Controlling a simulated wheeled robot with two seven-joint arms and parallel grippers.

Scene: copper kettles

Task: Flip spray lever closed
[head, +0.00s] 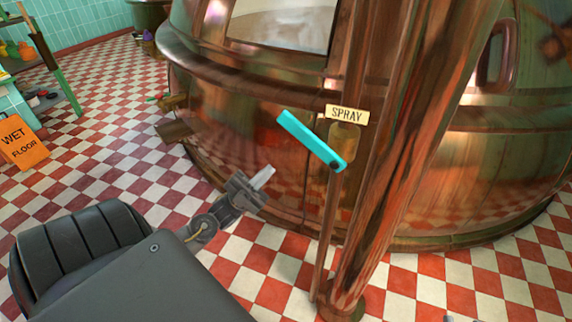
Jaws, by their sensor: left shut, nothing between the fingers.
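The spray lever is a flat turquoise bar (308,139) with a dark round pivot at its lower right end. It slants up to the left from the pivot. A cream label reading SPRAY (347,114) sits just above it on the copper pipework. My left gripper (263,178) is below and left of the lever, apart from it in the picture. Its pale fingers are together and hold nothing.
A thick copper pipe (398,150) rises right of the lever. The large copper kettle (235,125) curves behind it. An orange wet floor sign (22,142) stands at the far left. The checkered floor (110,130) is open between them.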

